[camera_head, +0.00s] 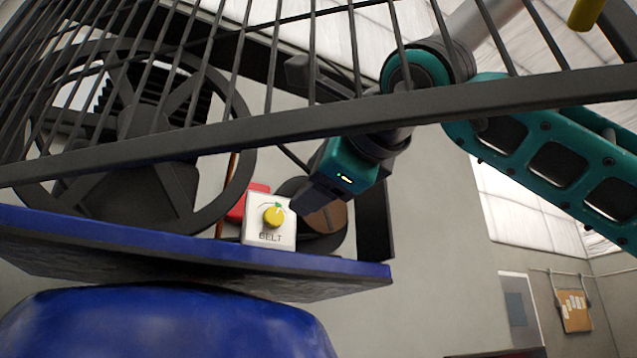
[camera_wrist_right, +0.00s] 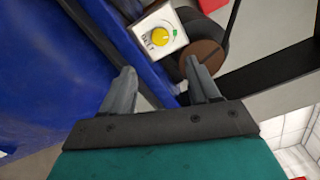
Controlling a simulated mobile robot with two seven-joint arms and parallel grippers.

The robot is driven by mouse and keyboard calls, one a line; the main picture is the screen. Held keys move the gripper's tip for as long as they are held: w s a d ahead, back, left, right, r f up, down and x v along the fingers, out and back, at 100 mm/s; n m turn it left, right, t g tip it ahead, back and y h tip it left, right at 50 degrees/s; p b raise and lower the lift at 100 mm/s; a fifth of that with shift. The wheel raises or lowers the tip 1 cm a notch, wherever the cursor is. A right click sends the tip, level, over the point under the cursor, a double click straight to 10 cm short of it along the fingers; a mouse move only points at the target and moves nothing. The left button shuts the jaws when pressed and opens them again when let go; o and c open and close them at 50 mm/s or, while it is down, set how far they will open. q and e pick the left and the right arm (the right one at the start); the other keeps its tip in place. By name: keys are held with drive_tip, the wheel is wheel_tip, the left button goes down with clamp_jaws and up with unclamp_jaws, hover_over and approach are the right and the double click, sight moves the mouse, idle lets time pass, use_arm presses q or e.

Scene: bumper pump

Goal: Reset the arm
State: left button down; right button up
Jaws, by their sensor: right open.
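My right gripper (camera_head: 303,205) comes in from the upper right in the head view, behind the dark bars. Its fingers are just right of a white box (camera_head: 284,242) labelled BELT with a yellow knob (camera_head: 273,216) that has a green mark. In the right wrist view my right gripper (camera_wrist_right: 163,84) is open and empty. The yellow knob (camera_wrist_right: 159,36) lies beyond the fingertips there, and the fingers are apart from it. My left gripper is in neither view.
A dark barred guard (camera_head: 300,130) crosses the head view in front of my right arm. A large spoked wheel (camera_head: 235,175) stands at left. The BELT box sits on a blue platform (camera_head: 150,245) above a blue tank (camera_head: 170,325). A red part (camera_head: 240,205) is behind the box.

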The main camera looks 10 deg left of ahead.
drive_tip(key=shift+s+d, duration=0.2)
drive_tip(key=shift+s, duration=0.15)
idle(0.3)
